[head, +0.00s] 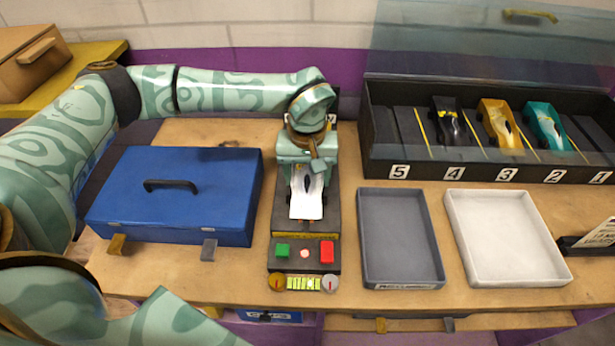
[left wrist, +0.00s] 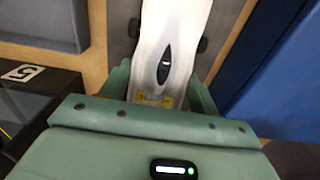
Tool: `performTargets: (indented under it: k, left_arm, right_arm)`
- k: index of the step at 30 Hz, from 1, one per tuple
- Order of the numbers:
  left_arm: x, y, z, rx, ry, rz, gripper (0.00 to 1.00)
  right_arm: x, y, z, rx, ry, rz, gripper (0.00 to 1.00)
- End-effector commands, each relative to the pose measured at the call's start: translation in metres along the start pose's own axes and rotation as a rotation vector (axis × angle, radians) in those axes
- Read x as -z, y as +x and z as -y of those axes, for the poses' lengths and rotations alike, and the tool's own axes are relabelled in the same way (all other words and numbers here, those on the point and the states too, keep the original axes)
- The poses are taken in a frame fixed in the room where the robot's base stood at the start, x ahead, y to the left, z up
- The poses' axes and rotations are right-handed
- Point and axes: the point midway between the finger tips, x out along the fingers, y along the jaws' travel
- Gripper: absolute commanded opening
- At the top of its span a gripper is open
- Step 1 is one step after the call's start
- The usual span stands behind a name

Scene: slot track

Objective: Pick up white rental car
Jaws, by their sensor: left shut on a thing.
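The white rental car (head: 307,204) is on or just above the dark stand (head: 326,217) in the middle of the table; I cannot tell whether it touches. My left gripper (head: 308,170) comes down over its far end and is shut on it. In the left wrist view the white car (left wrist: 170,40) lies between the two green fingers (left wrist: 160,90), with a dark cockpit opening and a yellow mark near the gripper. The gripper hides the far part of the car in the head view. My right gripper is not in view.
A blue case (head: 178,205) stands left of the stand. A grey tray (head: 437,240) and a white tray (head: 555,240) lie to the right. Behind them a numbered black rack (head: 440,168) holds black, gold and teal cars. Green and red buttons (head: 282,250) sit at the stand's front.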

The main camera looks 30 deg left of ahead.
Motion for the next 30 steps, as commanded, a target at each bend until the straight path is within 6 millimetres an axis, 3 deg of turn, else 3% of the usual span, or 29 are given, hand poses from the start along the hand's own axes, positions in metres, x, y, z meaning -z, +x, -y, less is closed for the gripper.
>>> performTargets:
  k: [5, 10, 18, 24, 30]
  left_arm:
    - [0.001, -0.008, 0.000, -0.001, 0.000, -0.003, 0.30]
    - [0.002, -0.037, 0.000, -0.003, 0.000, -0.007, 0.30]
    - [-0.060, -0.099, -0.010, -0.002, 0.008, -0.003, 0.30]
    - [-0.109, -0.118, -0.018, -0.001, 0.005, -0.002, 0.30]
    - [-0.133, -0.129, -0.022, -0.001, 0.002, -0.001, 0.30]
  right_arm:
    - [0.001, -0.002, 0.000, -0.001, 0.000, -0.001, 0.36]
    - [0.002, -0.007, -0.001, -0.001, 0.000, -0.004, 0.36]
    - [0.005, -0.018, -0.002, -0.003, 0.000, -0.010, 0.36]
    - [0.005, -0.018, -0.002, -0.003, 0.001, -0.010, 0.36]
    - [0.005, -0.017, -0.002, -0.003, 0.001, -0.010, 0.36]
